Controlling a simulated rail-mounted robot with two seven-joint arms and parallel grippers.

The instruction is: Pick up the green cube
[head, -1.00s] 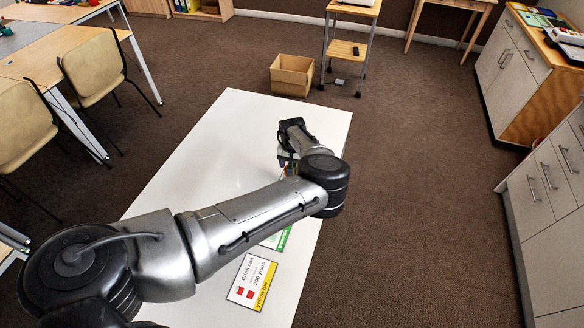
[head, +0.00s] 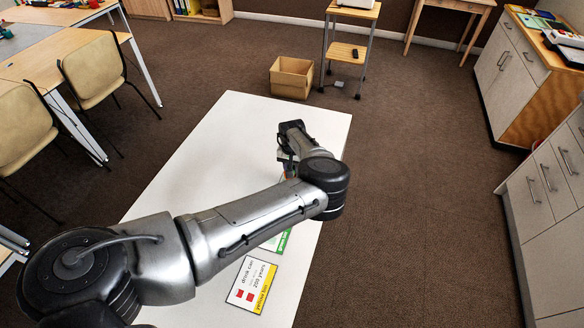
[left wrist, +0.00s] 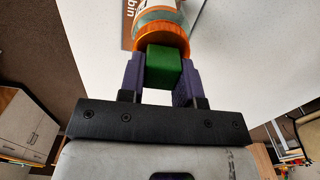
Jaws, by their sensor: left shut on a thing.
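The green cube (left wrist: 161,68) shows in the left wrist view, between the two purple fingers of my left gripper (left wrist: 164,60). The fingers are shut on its sides. In the head view my arm hides the cube, and only a little of the gripper shows near the far right part of the white table (head: 235,125). My right gripper is in neither view.
A jar with an orange lid (left wrist: 162,36) is just beyond the cube in the left wrist view. A yellow-edged card (head: 250,284) and a partly covered green-edged card (head: 278,241) lie on the table. A cardboard box (head: 291,77) stands on the floor beyond.

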